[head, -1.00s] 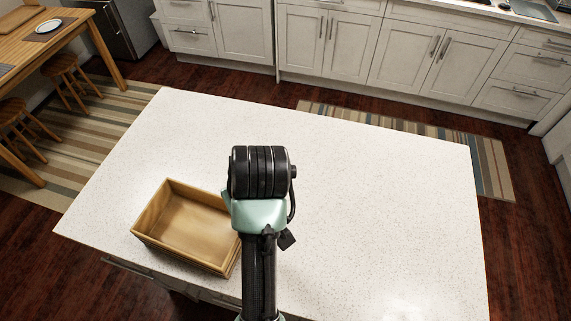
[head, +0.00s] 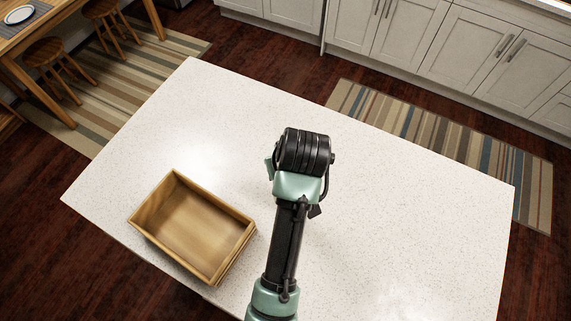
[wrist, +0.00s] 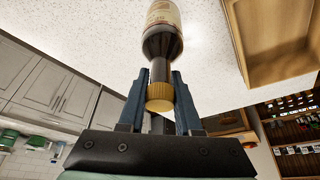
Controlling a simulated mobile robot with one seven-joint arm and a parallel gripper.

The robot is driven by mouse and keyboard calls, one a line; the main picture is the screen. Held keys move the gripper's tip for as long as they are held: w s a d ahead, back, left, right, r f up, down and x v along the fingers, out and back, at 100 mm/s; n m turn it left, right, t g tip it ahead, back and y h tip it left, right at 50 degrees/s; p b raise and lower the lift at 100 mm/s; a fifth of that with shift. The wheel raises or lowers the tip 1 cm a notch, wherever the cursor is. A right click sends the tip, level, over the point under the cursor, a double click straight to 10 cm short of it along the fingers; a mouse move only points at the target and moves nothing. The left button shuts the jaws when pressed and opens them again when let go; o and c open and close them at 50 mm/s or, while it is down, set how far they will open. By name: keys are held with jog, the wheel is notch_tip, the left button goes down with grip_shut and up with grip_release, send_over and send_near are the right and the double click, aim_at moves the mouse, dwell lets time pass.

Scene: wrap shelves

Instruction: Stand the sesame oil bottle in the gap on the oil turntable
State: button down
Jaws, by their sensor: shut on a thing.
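The sesame oil bottle (wrist: 162,40) is in the wrist view, dark brown with a cream label and a ribbed yellow cap. Its label cannot be read, and its far end is cut off by the top edge. My gripper (wrist: 159,80) is shut on the bottle's neck, with the blue fingers on either side just beyond the cap. In the head view my arm reaches over the white counter and hides the fingers and the bottle. The oil turntable and its gap are not in view.
An empty wooden box (head: 195,228) sits on the white counter (head: 400,230), left of my arm. It also shows at the upper right in the wrist view (wrist: 275,40). The counter right of my arm is clear. Cabinets (head: 450,45) and striped rugs lie beyond.

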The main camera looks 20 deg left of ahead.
jog(key=shift+w+f+p, duration=0.1)
jog(key=shift+f+p, duration=0.25)
jog(key=shift+f, duration=1.75)
jog(key=c, duration=0.6)
grip_release()
jog(key=shift+f, duration=0.15)
